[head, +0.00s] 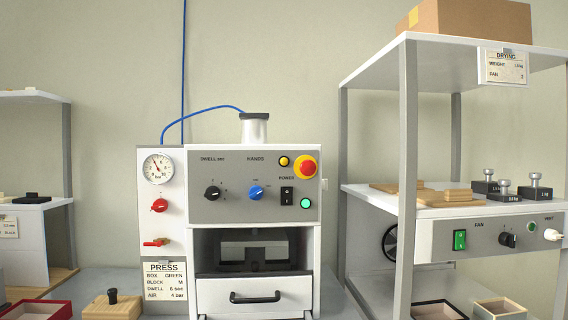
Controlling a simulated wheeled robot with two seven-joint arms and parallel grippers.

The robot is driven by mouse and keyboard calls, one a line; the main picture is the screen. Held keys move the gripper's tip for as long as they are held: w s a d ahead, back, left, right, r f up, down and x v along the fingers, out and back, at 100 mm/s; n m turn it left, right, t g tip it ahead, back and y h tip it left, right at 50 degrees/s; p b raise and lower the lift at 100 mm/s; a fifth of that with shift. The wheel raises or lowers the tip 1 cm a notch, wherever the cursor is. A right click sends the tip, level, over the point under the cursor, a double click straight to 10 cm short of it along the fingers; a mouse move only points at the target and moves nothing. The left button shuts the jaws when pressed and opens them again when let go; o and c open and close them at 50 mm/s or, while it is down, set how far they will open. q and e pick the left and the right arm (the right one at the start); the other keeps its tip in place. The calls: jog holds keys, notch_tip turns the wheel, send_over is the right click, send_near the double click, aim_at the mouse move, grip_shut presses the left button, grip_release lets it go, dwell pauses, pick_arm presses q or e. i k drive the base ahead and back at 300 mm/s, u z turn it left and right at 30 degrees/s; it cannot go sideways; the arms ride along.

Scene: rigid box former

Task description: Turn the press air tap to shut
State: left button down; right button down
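The press (254,215) stands in the middle of the head view. On its white left side panel is a red lever tap (155,243), its handle lying about level. Above the tap is a red knob (160,205), and above that a round pressure gauge (158,168) whose reading is too small to tell. The card (165,281) under the tap reads PRESS, box green, block M, dwell 6 sec, air 4 bar. Neither of my grippers is in view.
The press front has a black dwell knob (212,193), blue hands knob (256,193), red stop button (305,167) and drawer handle (254,297). A wooden block with a knob (113,306) stands below left. A drying rack (408,180) with weights stands at right. The space before the tap is clear.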

aim_at(159, 243)
jog(key=u, duration=1.15)
jog(key=i, duration=0.35)
jog(key=z, duration=2.3)
jog(key=k, duration=0.6)
jog(key=u, duration=0.65)
jog(key=i, duration=0.55)
jog(key=u, duration=0.05)
